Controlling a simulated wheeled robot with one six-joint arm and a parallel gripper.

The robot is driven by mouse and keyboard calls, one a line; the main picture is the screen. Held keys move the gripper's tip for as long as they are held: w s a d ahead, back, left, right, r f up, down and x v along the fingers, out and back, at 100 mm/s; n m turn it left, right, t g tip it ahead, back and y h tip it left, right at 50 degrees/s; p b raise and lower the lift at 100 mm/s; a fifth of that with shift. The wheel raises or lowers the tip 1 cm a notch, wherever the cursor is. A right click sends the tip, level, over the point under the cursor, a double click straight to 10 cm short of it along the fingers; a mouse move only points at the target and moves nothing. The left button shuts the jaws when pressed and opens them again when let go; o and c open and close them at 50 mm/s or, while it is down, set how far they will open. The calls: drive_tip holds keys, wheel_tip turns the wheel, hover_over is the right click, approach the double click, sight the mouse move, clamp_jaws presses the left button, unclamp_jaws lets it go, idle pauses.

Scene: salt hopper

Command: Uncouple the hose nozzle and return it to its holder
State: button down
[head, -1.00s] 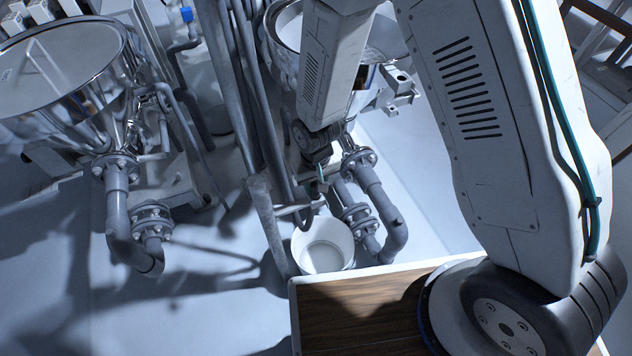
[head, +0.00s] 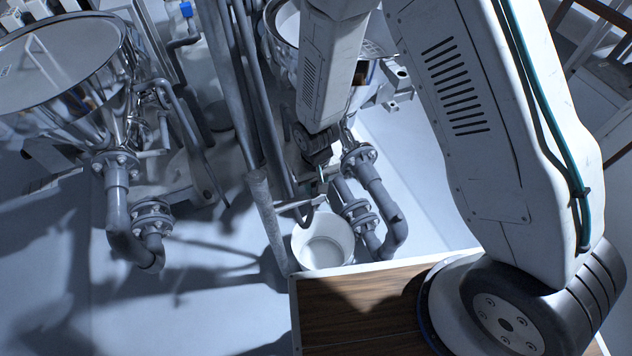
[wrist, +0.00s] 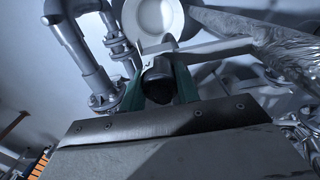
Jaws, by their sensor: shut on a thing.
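My gripper (wrist: 159,88) is shut on a dark, rounded piece (wrist: 158,75), which appears to be the hose nozzle. In the wrist view its green fingers stand on either side of this piece. In the head view my gripper (head: 322,174) is small and partly shadowed, just above the white bucket and left of the grey pipe. A pale bar (wrist: 212,50) reaches from a post past the held piece; I cannot tell whether it is the holder or whether they touch. The hose and any coupling are not clearly visible.
A white bucket (head: 322,248) stands on the floor below my gripper. Grey flanged piping (head: 370,185) is close on its right, and a slanted post (head: 265,215) on its left. A steel hopper (head: 70,75) with similar piping stands farther left. The floor between is clear.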

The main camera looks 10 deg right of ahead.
drive_tip(key=shift+f, duration=0.3)
drive_tip(key=shift+c, duration=2.3)
unclamp_jaws()
drive_tip(key=shift+r, duration=3)
wheel_tip(320, 180, up, 8)
drive_tip(key=shift+f, duration=0.1)
